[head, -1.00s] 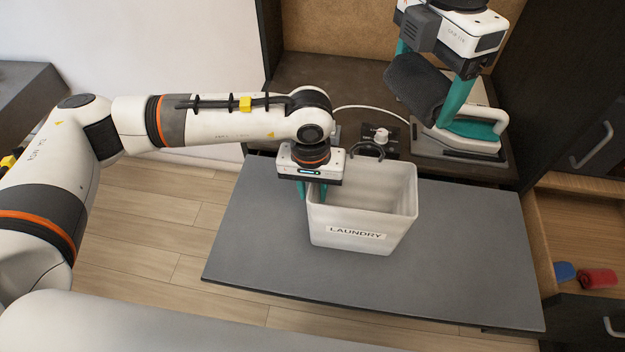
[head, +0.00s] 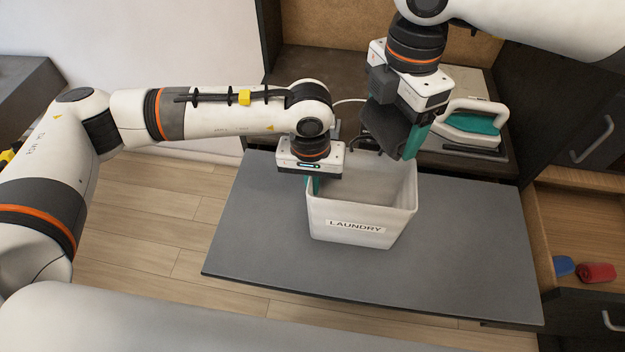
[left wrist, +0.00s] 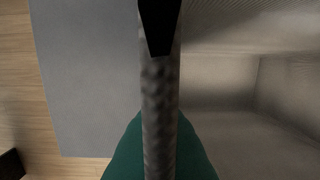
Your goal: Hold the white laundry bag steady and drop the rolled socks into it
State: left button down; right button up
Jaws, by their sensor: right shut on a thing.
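The white laundry bag (head: 325,232), an open-topped bin labelled LAUNDRY, stands upright on the grey surface. My left gripper (head: 313,184) is at its left rim, with its teal fingers on either side of the wall. In the left wrist view the rim (left wrist: 158,110) runs between the fingers (left wrist: 160,150), which look closed on it. My right gripper (head: 398,138) is shut on the dark grey rolled socks (head: 380,125), above the back right of the bag's opening. Its far finger is mostly hidden by the socks.
A white and teal iron (head: 470,125) stands on the dark shelf behind. An open wooden drawer (head: 565,220) at right holds a red roll (head: 597,272) and a blue roll (head: 563,266). The grey surface (head: 460,250) is clear right of the bag.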

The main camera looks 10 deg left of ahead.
aim_at(394, 109)
jog(key=shift+s+a+f, duration=0.1)
jog(key=shift+a+f, duration=0.15)
jog(key=shift+f, duration=3.45)
jog(key=o, duration=1)
notch_tip(394, 109, up, 12)
